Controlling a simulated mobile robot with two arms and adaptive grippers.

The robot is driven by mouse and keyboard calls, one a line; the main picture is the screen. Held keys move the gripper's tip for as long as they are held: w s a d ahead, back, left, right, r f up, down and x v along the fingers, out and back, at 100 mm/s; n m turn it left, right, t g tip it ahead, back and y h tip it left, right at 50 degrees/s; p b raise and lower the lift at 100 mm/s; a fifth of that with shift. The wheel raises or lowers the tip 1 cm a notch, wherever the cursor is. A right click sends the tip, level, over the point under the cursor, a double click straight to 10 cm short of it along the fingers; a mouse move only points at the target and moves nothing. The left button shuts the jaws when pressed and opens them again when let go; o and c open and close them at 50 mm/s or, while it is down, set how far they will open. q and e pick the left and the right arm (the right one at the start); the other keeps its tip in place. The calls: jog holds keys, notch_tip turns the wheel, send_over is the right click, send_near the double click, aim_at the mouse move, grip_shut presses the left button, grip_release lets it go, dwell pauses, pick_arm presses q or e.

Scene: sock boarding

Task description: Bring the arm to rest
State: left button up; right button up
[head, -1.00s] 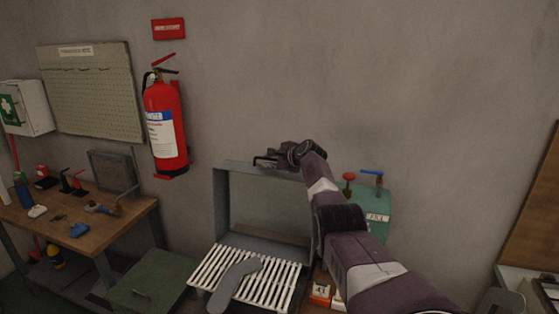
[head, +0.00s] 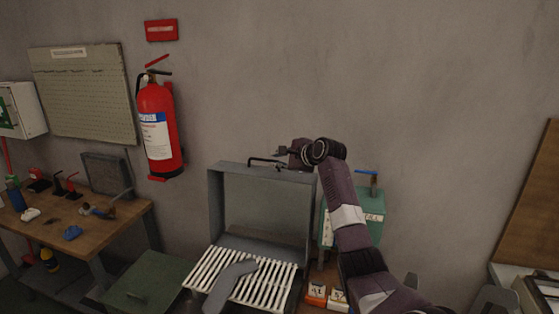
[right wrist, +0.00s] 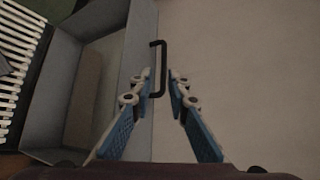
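My right gripper (head: 284,152) is beside the black handle (head: 265,162) on the top edge of the raised lid of a grey press (head: 214,208). In the right wrist view, my right gripper (right wrist: 160,74) has its two blue-padded fingers apart. The handle (right wrist: 163,68) shows between and beyond the fingertips, and neither finger is seen closed on it. A grey sock-shaped piece (head: 228,284) lies on the white slats (head: 274,281) of the press. My right arm reaches up from the lower right, in front of a green box (head: 373,222). My left gripper is not in view.
A wooden workbench (head: 120,228) with small tools stands at the left, below a fire extinguisher (head: 158,130) on the wall. A green-topped case (head: 150,280) is left of the press. Small orange-and-white boxes (head: 317,292) stand right of it.

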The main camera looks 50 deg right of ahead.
jog(key=shift+s+a+r, duration=0.2)
jog(key=shift+s+r, duration=0.05)
jog(key=shift+s, duration=0.4)
